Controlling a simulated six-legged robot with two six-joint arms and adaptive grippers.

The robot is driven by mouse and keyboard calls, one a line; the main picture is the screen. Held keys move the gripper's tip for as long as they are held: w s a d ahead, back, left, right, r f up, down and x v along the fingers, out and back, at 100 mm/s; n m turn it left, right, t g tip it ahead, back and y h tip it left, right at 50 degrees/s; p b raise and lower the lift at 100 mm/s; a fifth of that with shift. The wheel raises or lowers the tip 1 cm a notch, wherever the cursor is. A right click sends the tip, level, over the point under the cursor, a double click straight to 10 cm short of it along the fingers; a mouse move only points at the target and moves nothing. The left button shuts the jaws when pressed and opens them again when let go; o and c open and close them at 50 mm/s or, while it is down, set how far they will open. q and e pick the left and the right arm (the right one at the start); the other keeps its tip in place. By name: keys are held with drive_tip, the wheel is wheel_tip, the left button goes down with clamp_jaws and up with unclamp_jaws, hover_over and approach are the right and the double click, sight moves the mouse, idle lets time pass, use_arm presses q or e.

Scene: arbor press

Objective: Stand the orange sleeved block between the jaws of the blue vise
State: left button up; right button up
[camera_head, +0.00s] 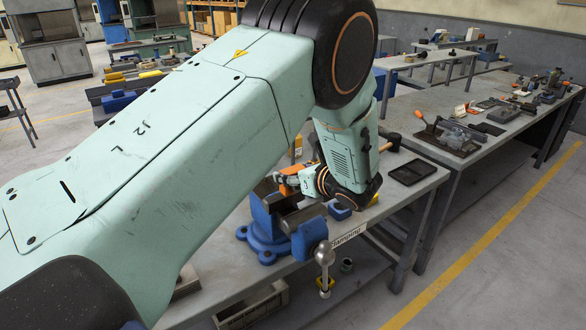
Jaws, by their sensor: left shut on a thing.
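The blue vise (264,236) is bolted near the front edge of the workbench, with its grey jaws facing up and its screw handle hanging over the edge. My left arm comes in from the left and bends down over the bench. My left gripper (293,183) points left, just above the vise jaws, and is shut on the orange sleeved block (289,171). Only part of the block shows; the gripper and wrist hide the rest. I cannot tell whether the block touches the jaws. My right gripper is not in view.
A black tray (411,172) lies on the bench right of my wrist. A small blue item (340,212) lies beside the vise. A label reading "clamping" (348,235) is on the front edge. Another bench (500,120) with tools stands at the right; the floor there is clear.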

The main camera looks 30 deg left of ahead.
sight(288, 198)
use_arm(q)
drive_tip(key=shift+w+f+b, duration=0.1)
drive_tip(key=shift+f+b, duration=0.25)
drive_tip(key=shift+f, duration=0.5)
drive_tip(key=f+b, duration=0.2)
drive_tip(key=shift+w+a+f, duration=0.1)
drive_tip(key=shift+a+f, duration=0.1)
drive_tip(key=shift+f, duration=0.1)
drive_tip(key=shift+d+f+b, duration=0.2)
drive_tip(key=shift+f+b, duration=0.65)
drive_tip(key=shift+b, duration=0.15)
drive_tip(key=shift+f+b, duration=0.5)
drive_tip(key=shift+f, duration=0.1)
drive_tip(key=shift+a+f, duration=0.15)
drive_tip(key=shift+f, duration=0.25)
drive_tip(key=shift+r, duration=0.15)
drive_tip(key=shift+b, duration=0.3)
drive_tip(key=shift+f+b, duration=0.3)
drive_tip(key=shift+f, duration=0.1)
